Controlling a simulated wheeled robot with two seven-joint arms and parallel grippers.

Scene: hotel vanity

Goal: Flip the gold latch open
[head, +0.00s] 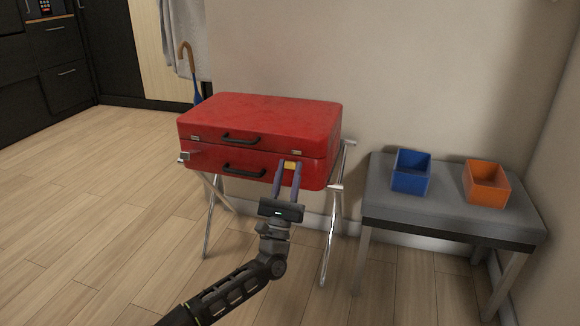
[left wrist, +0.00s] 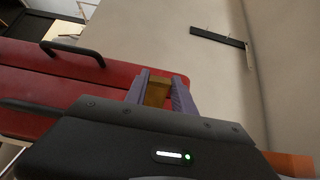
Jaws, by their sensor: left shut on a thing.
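The red suitcase (head: 258,112) rests closed on a folding metal stand. The gold latch (head: 291,165) is on its front at the right, and it also shows in the left wrist view (left wrist: 157,92). My left gripper (head: 287,172) reaches the suitcase front with one finger on each side of the latch and is shut on it. In the left wrist view the purple fingers (left wrist: 160,94) flank the gold piece. Whether the latch is tilted is too small to tell. My right gripper is not in view.
A grey bench (head: 450,208) to the right holds a blue box (head: 411,172) and an orange box (head: 486,184). The stand's legs (head: 331,240) spread below the suitcase. A wall is close behind. The wooden floor at left is clear.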

